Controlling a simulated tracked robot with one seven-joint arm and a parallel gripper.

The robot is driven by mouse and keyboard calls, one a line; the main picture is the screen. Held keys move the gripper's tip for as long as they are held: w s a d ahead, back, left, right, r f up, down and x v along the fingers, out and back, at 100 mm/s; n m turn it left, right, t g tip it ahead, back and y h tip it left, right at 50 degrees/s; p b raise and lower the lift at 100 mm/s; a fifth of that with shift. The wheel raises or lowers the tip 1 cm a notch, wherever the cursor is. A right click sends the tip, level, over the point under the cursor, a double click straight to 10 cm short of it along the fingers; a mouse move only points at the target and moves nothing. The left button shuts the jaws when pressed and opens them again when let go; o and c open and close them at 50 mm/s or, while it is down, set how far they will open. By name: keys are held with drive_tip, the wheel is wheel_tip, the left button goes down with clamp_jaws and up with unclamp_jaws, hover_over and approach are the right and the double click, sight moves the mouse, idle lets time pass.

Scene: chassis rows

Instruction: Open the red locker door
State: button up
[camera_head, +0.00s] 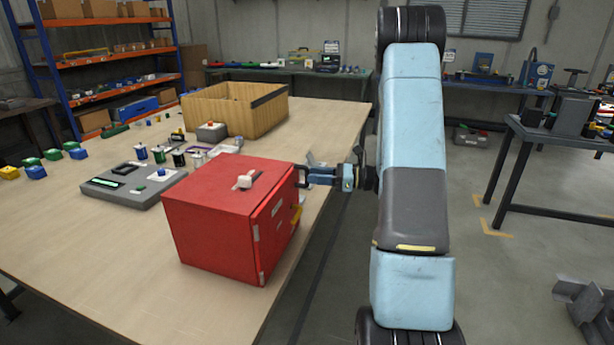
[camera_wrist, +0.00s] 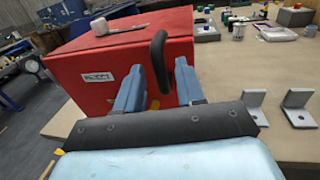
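The red locker (camera_head: 215,225) stands on the table, its door (camera_head: 275,235) on the right side in the head view. The door looks closed, with silver hinges on its near edge and a pale label. In the wrist view the locker (camera_wrist: 90,60) shows the label (camera_wrist: 96,78) and a black loop handle (camera_wrist: 158,55). My gripper (camera_head: 304,177) is at the door's far upper edge. In the wrist view its two blue fingers stand either side of the handle, with a small gap seemingly left. The handle is not clear in the head view.
A small white object (camera_head: 245,181) lies on the locker top. A grey panel (camera_head: 133,182) and a wooden box (camera_head: 232,110) are behind it on the table (camera_head: 120,270). Grey angle brackets (camera_wrist: 297,105) stand near my gripper.

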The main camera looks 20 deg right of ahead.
sight(307, 172)
drive_tip(key=shift+x, duration=1.65)
drive_tip(key=shift+c, duration=0.2)
clamp_jaws()
